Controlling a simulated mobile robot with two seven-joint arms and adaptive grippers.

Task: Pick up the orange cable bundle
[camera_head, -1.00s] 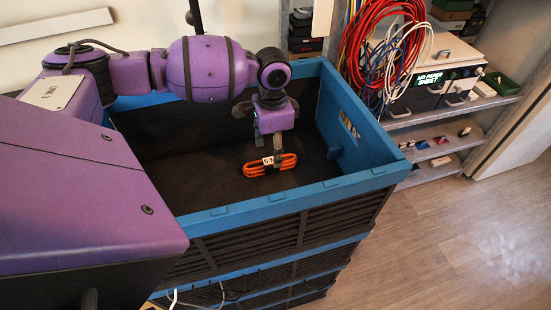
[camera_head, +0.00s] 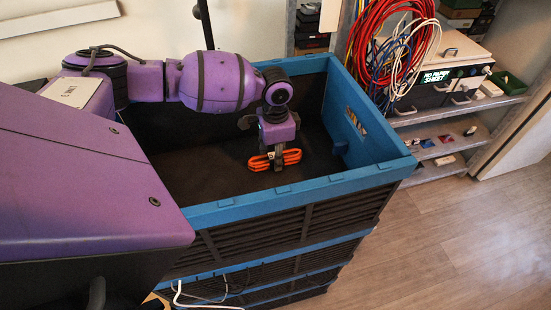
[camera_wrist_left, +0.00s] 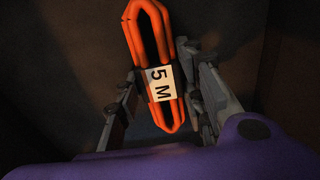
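The orange cable bundle (camera_head: 291,157) lies in the blue-rimmed dark crate (camera_head: 296,201), near its right end. In the left wrist view the bundle (camera_wrist_left: 150,32) is a long loop with a white band marked "5 M". My left gripper (camera_head: 277,160) reaches down into the crate at the bundle's middle. In the wrist view its two fingers (camera_wrist_left: 163,85) stand on either side of the bundle at the band. The left finger is very close to the band; a narrow gap seems to show at the right finger. Firm contact cannot be seen. My right gripper is not in view.
The crate walls surround the left gripper; the front wall is nearest my body. Red, blue and white cables (camera_head: 365,50) hang at a shelf unit on the right, beside a box with a lit display (camera_head: 447,76). The wooden floor (camera_head: 450,240) at lower right is clear.

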